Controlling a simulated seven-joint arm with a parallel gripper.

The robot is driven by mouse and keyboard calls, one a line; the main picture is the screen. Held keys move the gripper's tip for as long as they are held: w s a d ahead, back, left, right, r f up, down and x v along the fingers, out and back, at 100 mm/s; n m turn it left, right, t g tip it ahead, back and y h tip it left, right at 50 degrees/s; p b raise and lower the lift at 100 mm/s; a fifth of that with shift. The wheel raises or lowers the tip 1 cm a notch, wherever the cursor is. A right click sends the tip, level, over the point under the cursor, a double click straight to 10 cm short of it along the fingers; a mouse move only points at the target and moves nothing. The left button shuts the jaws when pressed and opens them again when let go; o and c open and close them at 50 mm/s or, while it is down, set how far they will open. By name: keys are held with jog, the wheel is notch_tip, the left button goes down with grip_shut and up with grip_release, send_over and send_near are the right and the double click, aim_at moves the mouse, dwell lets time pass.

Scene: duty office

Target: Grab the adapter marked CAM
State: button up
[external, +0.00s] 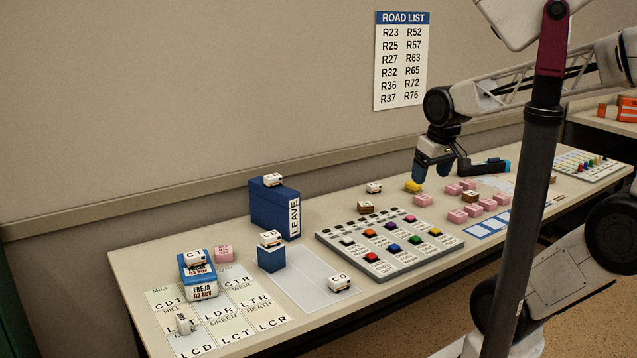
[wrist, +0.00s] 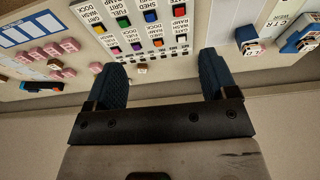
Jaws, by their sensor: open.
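No adapter that I can read as CAM shows in either view. Several small white labelled blocks are in the external view. One marked CD (external: 340,283) lies at the table's front, and one marked CT (external: 195,257) sits on the FREJA box. Others sit on the LEAVE box (external: 274,180), on a small blue block (external: 270,238), behind the button panel (external: 374,187), and on the letter cards (external: 184,322); their marks are too small to read. My gripper (external: 432,172) is open and empty above the table's far part. Its two fingers also show in the wrist view (wrist: 162,82).
The button panel (external: 453,241) fills the table's middle. Pink blocks (external: 457,215) and a yellow item (external: 412,186) lie near my gripper. A blue and black device (external: 490,167) lies behind them. The tall LEAVE box (external: 268,208) stands left, and the FREJA box (external: 200,281) further left.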

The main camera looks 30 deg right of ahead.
jog(key=w+a+f+m+g+y, duration=0.1)
jog(key=w+a+f+m+y, duration=0.2)
jog(key=a, duration=0.7)
jog(key=w+a+f+m+g+y, duration=0.25)
jog(key=w+a, duration=0.35)
jog(key=a, duration=0.4)
jog(key=w+a+f+m+g+y, duration=0.15)
jog(key=w+a+f+y, duration=0.25)
jog(key=a, duration=0.6)
jog(key=m+t+y, duration=0.2)
jog(key=m+y, duration=0.2)
jog(key=m, duration=0.7)
send_near(183, 316)
jog(key=shift+s+a+f, duration=0.15)
jog(key=shift+a+f, duration=0.65)
jog(key=shift+a, duration=0.3)
jog(key=shift+x, duration=1.3)
jog(key=shift+a, duration=0.1)
jog(key=shift+r+x, duration=0.1)
jog(key=shift+x, duration=1.15)
jog(key=shift+r+x, duration=0.15)
jog(key=shift+x, duration=1.1)
